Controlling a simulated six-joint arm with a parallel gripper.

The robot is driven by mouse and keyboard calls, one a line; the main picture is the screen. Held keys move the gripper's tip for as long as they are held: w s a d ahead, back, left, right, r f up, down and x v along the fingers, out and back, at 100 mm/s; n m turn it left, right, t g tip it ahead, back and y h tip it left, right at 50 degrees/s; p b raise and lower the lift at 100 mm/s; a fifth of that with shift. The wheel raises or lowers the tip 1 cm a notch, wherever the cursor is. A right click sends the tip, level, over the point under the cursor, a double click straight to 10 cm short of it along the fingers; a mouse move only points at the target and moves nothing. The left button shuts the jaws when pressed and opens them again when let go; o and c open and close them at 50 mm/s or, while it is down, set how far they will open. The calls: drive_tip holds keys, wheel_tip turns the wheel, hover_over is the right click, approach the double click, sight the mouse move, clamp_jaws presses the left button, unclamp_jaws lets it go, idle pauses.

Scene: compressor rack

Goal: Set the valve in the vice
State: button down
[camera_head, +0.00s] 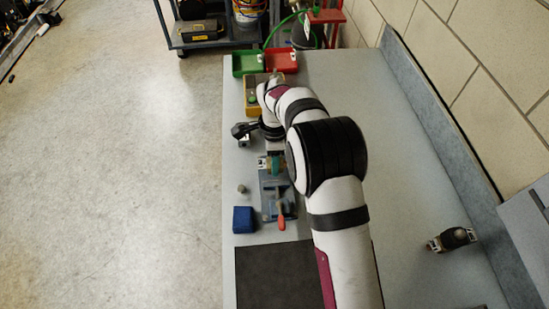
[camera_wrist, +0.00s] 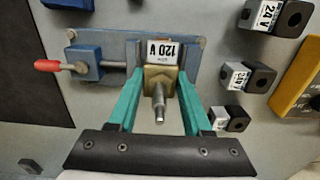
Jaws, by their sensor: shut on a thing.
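In the head view the vice (camera_head: 268,205) is on the bench, and my arm partly hides the gripper (camera_head: 276,166).
Several black blocks with white voltage labels (camera_wrist: 262,78) lie right of the vice, beside a yellow box (camera_wrist: 300,85). A blue block (camera_head: 243,219) and a grey cylinder (camera_head: 242,189) sit left of the vice. A green bin (camera_head: 248,63) and red bin (camera_head: 282,61) stand at the far end.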

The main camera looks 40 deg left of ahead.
drive_tip(key=shift+f, duration=0.25)
drive_tip(key=shift+f, duration=0.4)
idle(0.8)
drive_tip(key=shift+r, duration=0.1)
idle(0.4)
drive_tip(key=shift+f, duration=0.3)
drive_tip(key=shift+r, duration=0.1)
idle(1.6)
drive_tip(key=shift+r, duration=0.2)
drive_tip(key=shift+f, duration=0.1)
